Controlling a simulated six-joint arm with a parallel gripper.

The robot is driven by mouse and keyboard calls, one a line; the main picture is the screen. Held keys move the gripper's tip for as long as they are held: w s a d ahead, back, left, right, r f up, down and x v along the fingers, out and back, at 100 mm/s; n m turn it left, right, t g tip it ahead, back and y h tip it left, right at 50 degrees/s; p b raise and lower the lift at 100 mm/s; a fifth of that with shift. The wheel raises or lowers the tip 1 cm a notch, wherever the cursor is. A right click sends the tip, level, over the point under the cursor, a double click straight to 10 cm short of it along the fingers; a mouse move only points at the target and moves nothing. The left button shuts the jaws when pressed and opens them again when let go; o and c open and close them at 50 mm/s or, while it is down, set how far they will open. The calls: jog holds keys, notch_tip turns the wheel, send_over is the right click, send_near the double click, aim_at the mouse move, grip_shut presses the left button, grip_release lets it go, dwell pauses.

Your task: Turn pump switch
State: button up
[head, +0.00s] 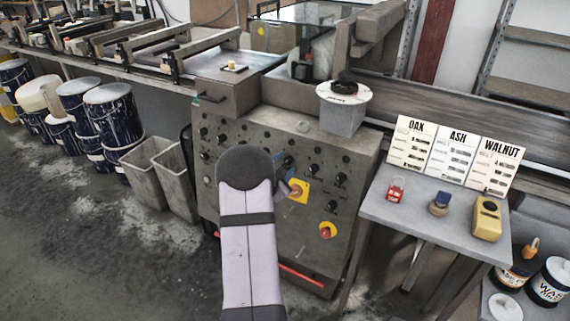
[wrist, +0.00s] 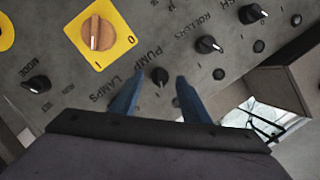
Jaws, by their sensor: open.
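The pump switch (wrist: 159,76) is a small black rotary knob on the grey control panel, with the label PUMP printed beside it in the wrist view. My gripper (wrist: 158,83) is open, its two blue fingers pointing at the panel. In the wrist view the knob shows between the fingertips, with a gap on each side. I cannot tell how deep the fingers are around it. The knob's pointer direction is too small to read. In the head view my arm covers this part of the control panel (head: 240,129).
A wooden-handled switch on a yellow plate (wrist: 96,33) is close by, also seen in the head view (head: 297,192). Other black knobs (wrist: 208,44) surround it. A red button (head: 325,231) sits lower right. A side table (head: 420,212) stands right of the panel.

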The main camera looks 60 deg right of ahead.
jog(key=shift+w+d+f, duration=0.1)
jog(key=shift+d+f, duration=0.1)
jog(key=shift+d, duration=0.3)
jog(key=c, duration=1.1)
jog(key=shift+o, duration=0.2)
